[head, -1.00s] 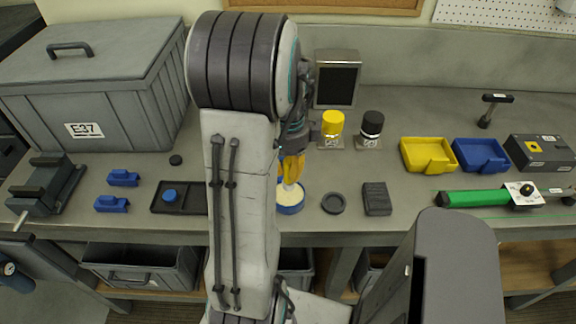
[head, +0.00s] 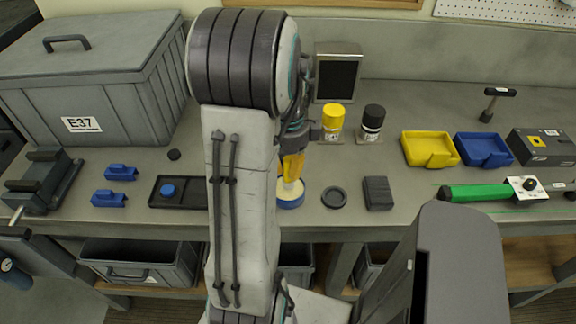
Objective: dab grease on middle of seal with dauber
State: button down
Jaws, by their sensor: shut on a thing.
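My gripper (head: 293,150) is mostly hidden behind my own arm. It is shut on the dauber (head: 292,166), which has a yellow handle and points down with a pale lower end. The dauber stands over a shallow blue-rimmed dish (head: 289,205) of cream-coloured stuff, which looks like the grease. Its lower end covers part of the dish; I cannot tell whether it touches the contents. A dark round ring (head: 334,198), perhaps the seal, lies on the bench just right of the dish.
A dark ribbed block (head: 378,193) lies right of the ring. Yellow (head: 333,120) and black (head: 372,121) capped bottles stand behind. A black tray (head: 185,201) with a blue knob lies left of my arm. Yellow (head: 430,147) and blue (head: 484,148) bins sit to the right.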

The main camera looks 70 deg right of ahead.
aim_at(289, 159)
jog(key=shift+f+b, duration=0.55)
jog(key=shift+f, duration=0.05)
dwell(1.7)
jog(key=shift+r, duration=0.1)
jog(key=shift+r+p, duration=2.9)
jog(key=shift+r, duration=0.55)
jog(key=shift+s, duration=0.1)
